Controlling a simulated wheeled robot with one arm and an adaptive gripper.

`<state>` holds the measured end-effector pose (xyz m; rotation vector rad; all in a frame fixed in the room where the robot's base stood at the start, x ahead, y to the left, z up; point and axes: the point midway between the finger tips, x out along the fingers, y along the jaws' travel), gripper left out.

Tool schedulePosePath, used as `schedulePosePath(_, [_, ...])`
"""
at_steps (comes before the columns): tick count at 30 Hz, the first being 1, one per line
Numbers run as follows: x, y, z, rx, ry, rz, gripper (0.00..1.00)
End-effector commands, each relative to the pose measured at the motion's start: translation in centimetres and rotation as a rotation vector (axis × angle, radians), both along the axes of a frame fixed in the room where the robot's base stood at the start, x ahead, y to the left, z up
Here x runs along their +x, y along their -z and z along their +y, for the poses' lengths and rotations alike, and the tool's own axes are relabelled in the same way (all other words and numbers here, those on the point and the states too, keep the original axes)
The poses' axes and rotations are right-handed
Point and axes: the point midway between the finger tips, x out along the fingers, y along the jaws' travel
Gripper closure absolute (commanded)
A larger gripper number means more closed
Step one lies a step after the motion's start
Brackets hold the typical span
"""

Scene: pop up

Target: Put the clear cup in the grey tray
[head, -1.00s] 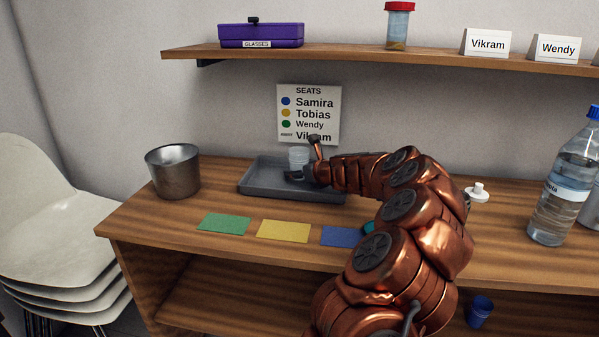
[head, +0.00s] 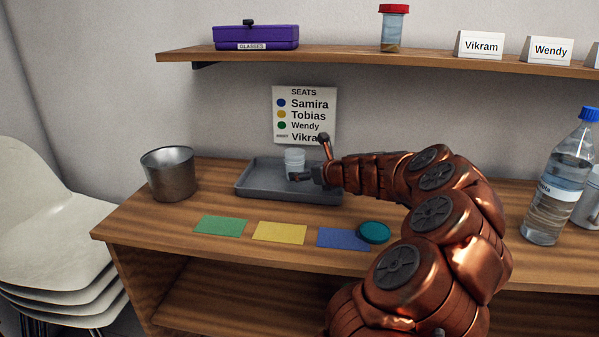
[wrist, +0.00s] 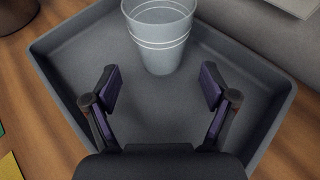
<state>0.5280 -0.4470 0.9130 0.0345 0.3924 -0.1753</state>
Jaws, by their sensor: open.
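The clear cup (head: 294,160) stands upright in the grey tray (head: 262,190) on the wooden counter. In the wrist view the clear cup (wrist: 160,38) is toward the tray's far side, and the grey tray (wrist: 70,75) surrounds it. My gripper (head: 308,160) is over the tray at the cup's right. In the wrist view my gripper (wrist: 160,88) has its two fingers spread, with only bare tray floor between them. The cup lies beyond the fingertips, apart from them.
A metal bucket (head: 169,174) stands left of the tray. Green (head: 221,225), yellow (head: 280,232) and blue (head: 341,238) cards lie in front, with a teal disc (head: 374,232) by the blue one. A large bottle (head: 558,185) stands at right. A shelf (head: 350,62) runs above.

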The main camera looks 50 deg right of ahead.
Motion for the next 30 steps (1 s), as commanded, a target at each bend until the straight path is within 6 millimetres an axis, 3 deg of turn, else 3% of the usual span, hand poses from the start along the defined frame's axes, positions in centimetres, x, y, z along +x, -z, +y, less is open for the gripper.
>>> schedulePosePath(6, [-2.9, -1.2, 0.3, -0.002, 0.004, 0.000, 0.16])
schedulePosePath(12, [-4.6, -2.0, 0.7, -0.001, 0.002, 0.000, 0.16])
schedulePosePath(25, [-5.0, -2.2, 1.2, -0.006, -0.009, 0.003, 0.16])
schedulePosePath(28, [-3.9, -2.5, 3.5, -0.052, -0.079, 0.020, 0.16])
schedulePosePath(30, [-2.6, -2.7, 7.0, -0.120, -0.185, 0.044, 0.16])
